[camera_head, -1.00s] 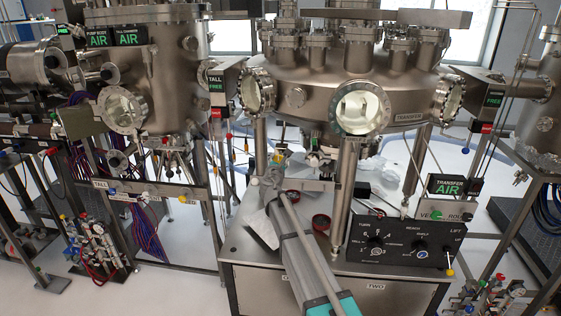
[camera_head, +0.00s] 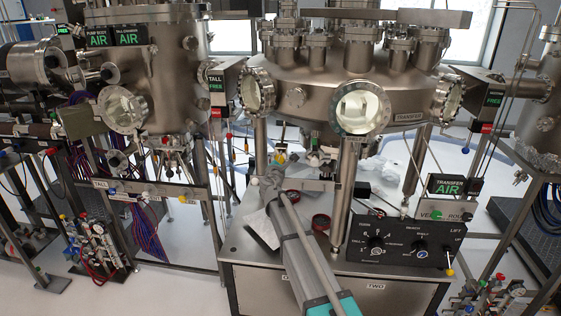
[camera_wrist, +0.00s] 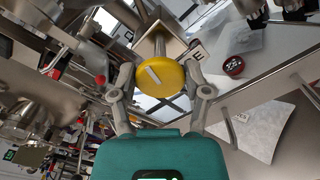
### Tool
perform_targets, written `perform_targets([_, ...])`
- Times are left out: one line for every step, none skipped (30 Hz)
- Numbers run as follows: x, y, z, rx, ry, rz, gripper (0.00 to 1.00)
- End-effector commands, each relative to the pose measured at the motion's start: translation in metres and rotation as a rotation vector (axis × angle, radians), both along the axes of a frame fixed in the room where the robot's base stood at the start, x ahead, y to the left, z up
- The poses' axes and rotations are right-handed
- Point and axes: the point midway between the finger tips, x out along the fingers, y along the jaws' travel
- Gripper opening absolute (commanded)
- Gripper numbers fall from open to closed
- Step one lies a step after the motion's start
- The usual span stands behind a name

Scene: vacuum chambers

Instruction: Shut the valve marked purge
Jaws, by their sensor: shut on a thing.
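In the wrist view a round yellow knob (camera_wrist: 173,74) with a pale bar across its face sits on a metal stem. My gripper (camera_wrist: 159,92) is shut on this knob, with one finger on each side of its rim. A pale plate (camera_wrist: 197,48) behind the knob shows only the letter E; the rest of its wording is hidden, so I cannot read purge on it. In the head view my arm reaches over the bench toward the valves under the round chamber. The gripper's hold is too small to make out there.
A dark red ring (camera_head: 320,222) lies on the steel bench (camera_head: 240,250), and a pale crumpled sheet (camera_wrist: 258,130) lies near the gripper. A black control box (camera_head: 400,242) stands at the bench's right. Chamber legs (camera_head: 345,195) rise close to my arm.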

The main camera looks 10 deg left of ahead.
Motion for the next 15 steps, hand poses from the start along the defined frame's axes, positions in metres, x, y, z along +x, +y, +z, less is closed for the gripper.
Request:
perform_targets([0.0005, -0.0009, -0.0003, 0.04, -0.001, -0.001, 0.13])
perform_targets([0.0005, -0.0009, -0.0003, 0.068, -0.002, -0.001, 0.13])
perform_targets([0.0006, -0.001, -0.0004, 0.106, -0.004, -0.001, 0.13])
perform_targets([0.0005, -0.0011, -0.0005, 0.134, -0.005, -0.001, 0.13])
perform_targets([0.0006, -0.0011, -0.0006, 0.162, -0.006, -0.001, 0.13])
perform_targets([0.0006, -0.0012, -0.0007, 0.201, -0.007, -0.001, 0.13])
perform_targets([0.0006, -0.0012, -0.0007, 0.229, -0.008, -0.001, 0.13])
perform_targets([0.0006, -0.0012, -0.0009, 0.257, -0.009, -0.001, 0.13])
perform_targets([0.0006, -0.0013, -0.001, 0.296, -0.011, -0.001, 0.13])
perform_targets([0.0006, -0.0013, -0.0011, 0.324, -0.012, -0.001, 0.13])
perform_targets([0.0006, -0.0014, -0.0012, 0.352, -0.013, -0.001, 0.13])
perform_targets([0.0007, -0.0014, -0.0013, 0.391, -0.015, -0.001, 0.13])
perform_targets([0.0005, -0.0015, -0.0014, 0.419, -0.016, -0.001, 0.13])
perform_targets([0.0006, -0.0015, -0.0015, 0.447, -0.017, -0.001, 0.13])
perform_targets([0.0006, -0.0015, -0.0017, 0.486, -0.018, -0.001, 0.13])
